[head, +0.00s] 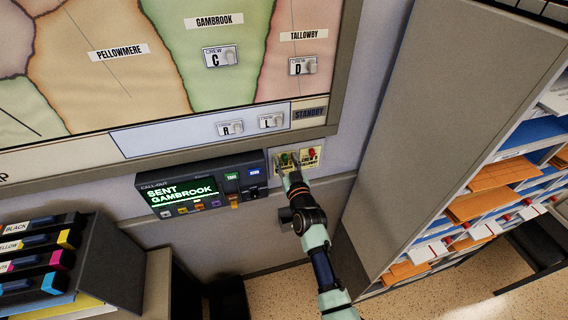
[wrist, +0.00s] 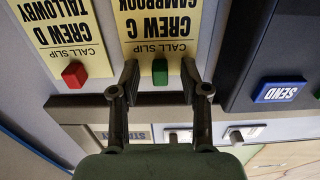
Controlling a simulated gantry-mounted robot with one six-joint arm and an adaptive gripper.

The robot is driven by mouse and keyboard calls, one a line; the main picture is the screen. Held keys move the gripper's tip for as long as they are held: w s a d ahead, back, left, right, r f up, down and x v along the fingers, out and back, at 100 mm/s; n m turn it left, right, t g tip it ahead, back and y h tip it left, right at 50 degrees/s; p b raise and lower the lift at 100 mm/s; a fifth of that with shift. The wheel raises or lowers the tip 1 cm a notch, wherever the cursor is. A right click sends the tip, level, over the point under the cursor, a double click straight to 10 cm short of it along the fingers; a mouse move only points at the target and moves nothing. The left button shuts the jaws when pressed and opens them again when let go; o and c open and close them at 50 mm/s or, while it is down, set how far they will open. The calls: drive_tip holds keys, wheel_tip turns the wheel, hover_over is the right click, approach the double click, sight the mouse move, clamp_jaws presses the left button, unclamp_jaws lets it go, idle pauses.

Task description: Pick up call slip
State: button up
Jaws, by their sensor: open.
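Two yellow call slips hang side by side on the wall below the map board. The Crew C Gambrook slip (wrist: 158,30) has a green tab (wrist: 160,72) at its edge. The Crew D Tallowby slip (wrist: 70,30) has a red tab (wrist: 75,75), and it also shows in the head view (head: 311,160). My gripper (wrist: 160,75) is open, with one finger on each side of the green tab and a gap to each. In the head view my gripper (head: 288,168) covers part of the Crew C slip.
A call-out console (head: 202,186) reading "SENT GAMBROOK" is left of the slips; its blue SEND button (wrist: 279,92) is close to my gripper in the wrist view. The map board (head: 150,70) is above. A tall grey cabinet (head: 430,110) stands to the right.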

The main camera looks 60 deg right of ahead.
clamp_jaws()
